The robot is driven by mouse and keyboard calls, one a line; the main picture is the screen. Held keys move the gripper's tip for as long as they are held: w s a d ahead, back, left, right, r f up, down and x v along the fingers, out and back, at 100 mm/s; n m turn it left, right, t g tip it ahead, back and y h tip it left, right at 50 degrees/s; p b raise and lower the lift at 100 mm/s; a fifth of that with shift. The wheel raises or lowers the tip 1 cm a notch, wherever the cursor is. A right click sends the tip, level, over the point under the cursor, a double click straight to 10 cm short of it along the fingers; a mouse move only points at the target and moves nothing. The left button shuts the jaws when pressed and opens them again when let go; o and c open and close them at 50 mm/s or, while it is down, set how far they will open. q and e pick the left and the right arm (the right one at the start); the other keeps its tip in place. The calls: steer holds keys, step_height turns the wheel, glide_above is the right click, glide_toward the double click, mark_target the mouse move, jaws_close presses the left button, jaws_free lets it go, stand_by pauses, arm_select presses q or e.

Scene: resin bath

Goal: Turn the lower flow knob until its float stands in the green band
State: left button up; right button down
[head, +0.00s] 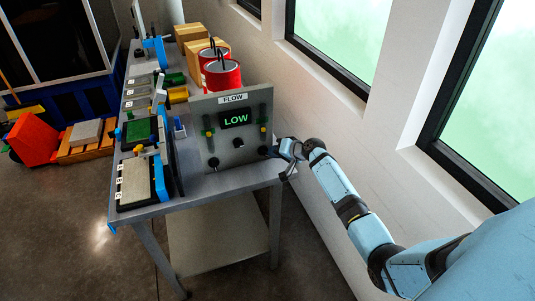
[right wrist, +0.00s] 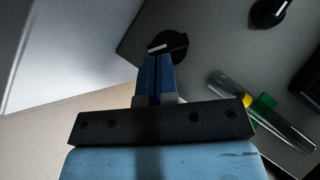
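The grey flow panel (head: 226,151) stands upright at the near end of the bench, its display (head: 236,118) reading LOW. Black knobs sit at its lower left (head: 214,163), middle (head: 239,143) and lower right (head: 264,150). My right gripper (head: 281,150) is at the panel's right edge. In the right wrist view its blue fingers (right wrist: 159,62) are together, tips against or just before a black knob (right wrist: 168,42) with a white pointer line. A clear tube (right wrist: 284,124) shows yellow and green side by side; the float's exact position is unclear. My left gripper is out of view.
Red cans (head: 222,76) and cardboard boxes (head: 190,35) stand behind the panel. Trays and blocks fill the bench's left side. A white wall with windows (head: 340,35) runs close along the right. A second knob (right wrist: 268,12) is near in the right wrist view.

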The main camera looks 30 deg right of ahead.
steer(key=shift+d+f+m+t+y+b, duration=0.1)
steer(key=shift+f+m+t+y+b, duration=0.45)
steer(key=shift+b, duration=0.8)
arm_select(q)
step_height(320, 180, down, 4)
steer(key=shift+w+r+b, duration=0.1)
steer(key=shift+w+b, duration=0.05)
steer(key=shift+b, duration=0.45)
arm_select(e)
steer(key=shift+f, duration=0.15)
arm_select(q)
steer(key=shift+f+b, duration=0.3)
steer(key=shift+b, duration=0.05)
arm_select(e)
steer(key=shift+f, duration=0.1)
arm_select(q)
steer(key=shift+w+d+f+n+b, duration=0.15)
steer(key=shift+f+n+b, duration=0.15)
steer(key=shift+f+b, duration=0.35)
arm_select(e)
steer(key=shift+f, duration=0.5)
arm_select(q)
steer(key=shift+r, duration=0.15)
arm_select(e)
steer(key=shift+f, duration=0.15)
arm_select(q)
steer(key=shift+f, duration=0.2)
arm_select(e)
steer(key=shift+a, duration=0.2)
